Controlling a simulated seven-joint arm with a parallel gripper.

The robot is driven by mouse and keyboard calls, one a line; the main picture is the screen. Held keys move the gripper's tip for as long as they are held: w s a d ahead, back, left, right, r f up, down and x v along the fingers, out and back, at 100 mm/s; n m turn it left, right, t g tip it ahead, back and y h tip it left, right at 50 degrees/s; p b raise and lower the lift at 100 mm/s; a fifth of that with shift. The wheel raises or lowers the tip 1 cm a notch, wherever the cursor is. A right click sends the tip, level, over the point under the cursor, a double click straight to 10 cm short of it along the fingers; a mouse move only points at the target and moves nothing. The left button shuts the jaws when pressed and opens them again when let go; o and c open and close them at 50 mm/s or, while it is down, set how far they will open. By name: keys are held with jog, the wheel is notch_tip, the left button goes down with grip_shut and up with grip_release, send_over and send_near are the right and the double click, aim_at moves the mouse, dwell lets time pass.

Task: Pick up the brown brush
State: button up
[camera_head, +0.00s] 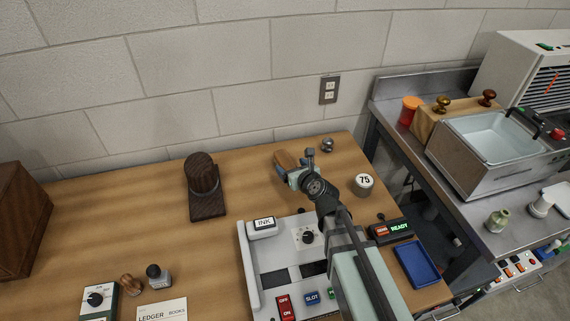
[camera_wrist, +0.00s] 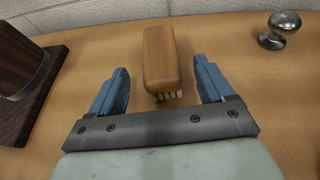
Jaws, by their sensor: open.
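The brown brush (camera_wrist: 161,58) is a wooden block with pale bristles on its underside. In the wrist view it lies on the wooden table just beyond and between the open fingers of my gripper (camera_wrist: 160,88). The fingers are blue and stand apart on either side of the brush's near end, with gaps to both sides. In the head view the brush (camera_head: 286,160) is near the back of the table, partly hidden by my gripper (camera_head: 292,172).
A dark wooden stand (camera_head: 204,187) is left of my gripper. A metal knob (camera_head: 327,145) and a round "75" weight (camera_head: 364,184) are to its right. A grey control panel (camera_head: 256,272) and a blue tray (camera_head: 416,262) are nearer. The block wall is close behind.

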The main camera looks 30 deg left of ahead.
aim_at(288, 163)
jog(key=x, duration=0.5)
jog(key=shift+w+a+f, duration=0.1)
jog(key=shift+w+a, duration=0.05)
jog(key=shift+a, duration=0.05)
jog(key=shift+c, duration=0.4)
jog(key=c, duration=1)
